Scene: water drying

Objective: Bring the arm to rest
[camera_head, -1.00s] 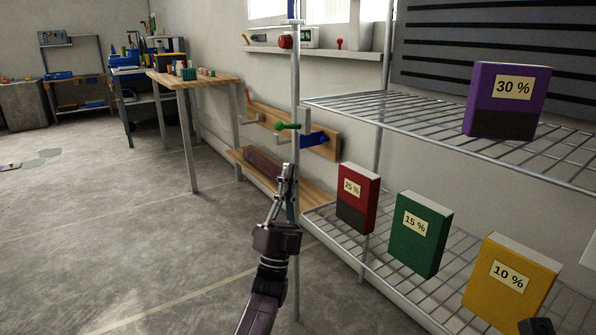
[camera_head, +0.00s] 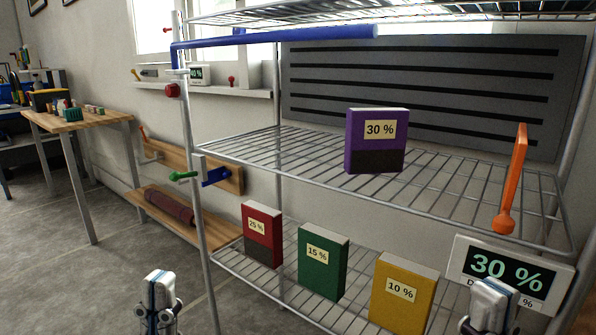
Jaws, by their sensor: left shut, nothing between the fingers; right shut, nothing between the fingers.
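My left gripper (camera_head: 158,286) is low in the head view, left of the wire shelf. It points upward, shut and empty, clear of the boxes. My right gripper (camera_head: 492,295) is at the lower right, also upright, shut and empty. It overlaps the lower part of a display reading 30 % (camera_head: 500,268) in the picture. Whether it touches the display I cannot tell. Most of both arms is out of view below.
The wire shelf (camera_head: 240,146) carries a purple 30 % box (camera_head: 372,135) above, and red (camera_head: 262,240), green (camera_head: 322,265) and yellow (camera_head: 402,295) boxes below. An orange handle (camera_head: 515,175) stands at right, a blue bar (camera_head: 290,39) above. Floor at left is open.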

